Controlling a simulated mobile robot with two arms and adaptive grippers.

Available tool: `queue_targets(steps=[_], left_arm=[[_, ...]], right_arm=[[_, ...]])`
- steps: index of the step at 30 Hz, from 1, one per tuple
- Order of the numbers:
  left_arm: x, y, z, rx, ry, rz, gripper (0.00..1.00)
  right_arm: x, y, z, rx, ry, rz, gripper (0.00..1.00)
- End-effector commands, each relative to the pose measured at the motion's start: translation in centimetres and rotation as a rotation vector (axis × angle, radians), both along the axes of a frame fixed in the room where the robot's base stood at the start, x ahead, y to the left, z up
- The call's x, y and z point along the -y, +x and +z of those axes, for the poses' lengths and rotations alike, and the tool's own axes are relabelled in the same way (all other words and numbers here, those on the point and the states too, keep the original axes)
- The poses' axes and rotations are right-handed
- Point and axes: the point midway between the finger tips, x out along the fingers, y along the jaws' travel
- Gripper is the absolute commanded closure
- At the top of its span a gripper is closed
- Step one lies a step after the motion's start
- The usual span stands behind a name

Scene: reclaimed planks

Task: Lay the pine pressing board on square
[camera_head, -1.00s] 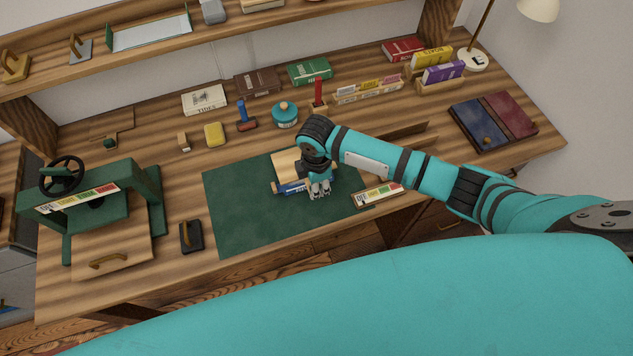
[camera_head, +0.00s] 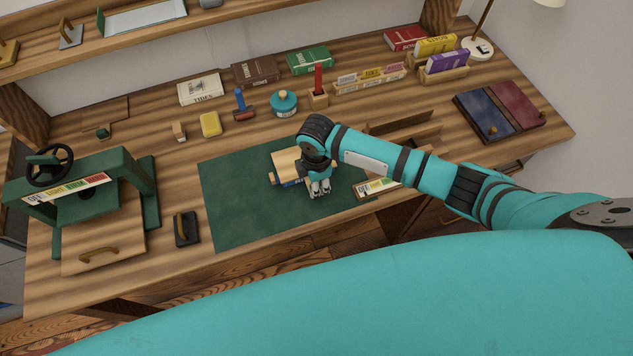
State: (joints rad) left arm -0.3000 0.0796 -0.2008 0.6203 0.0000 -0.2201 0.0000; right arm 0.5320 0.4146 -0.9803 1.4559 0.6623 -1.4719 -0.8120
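A pale wooden board (camera_head: 285,158), which looks like the pine pressing board, lies on the green mat (camera_head: 240,215). A blue-edged book or block (camera_head: 290,182) shows under its near edge. My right gripper (camera_head: 319,190) points down at the right near side of the board and hides part of it. Whether its fingers are shut, or touch the board, cannot be told. I cannot tell how square the board lies on what is under it. My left gripper is not in view.
A green press (camera_head: 150,195) with a handwheel stands at the left. A labelled wooden rack (camera_head: 375,187) is at the mat's right, partly behind my arm. The mat's left part is clear.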

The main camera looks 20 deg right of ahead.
Motion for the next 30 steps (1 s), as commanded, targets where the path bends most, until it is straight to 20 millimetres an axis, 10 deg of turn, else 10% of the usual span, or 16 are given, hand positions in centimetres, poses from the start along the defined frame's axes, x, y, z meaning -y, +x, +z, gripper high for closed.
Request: queue_targets(steps=[15, 16, 21, 30], left_arm=[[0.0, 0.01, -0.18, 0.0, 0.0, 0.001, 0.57], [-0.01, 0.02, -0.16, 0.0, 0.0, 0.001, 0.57], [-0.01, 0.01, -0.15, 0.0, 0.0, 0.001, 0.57], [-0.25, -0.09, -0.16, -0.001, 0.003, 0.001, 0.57]], right_arm=[[-0.03, 0.01, -0.41, 0.0, 0.0, 0.0, 1.0], [-0.03, 0.02, -0.38, 0.001, 0.001, 0.0, 0.76], [-0.03, 0.0, -0.36, 0.0, 0.001, 0.0, 0.54], [-0.02, 0.0, -0.27, 0.0, 0.0, 0.0, 0.52]])
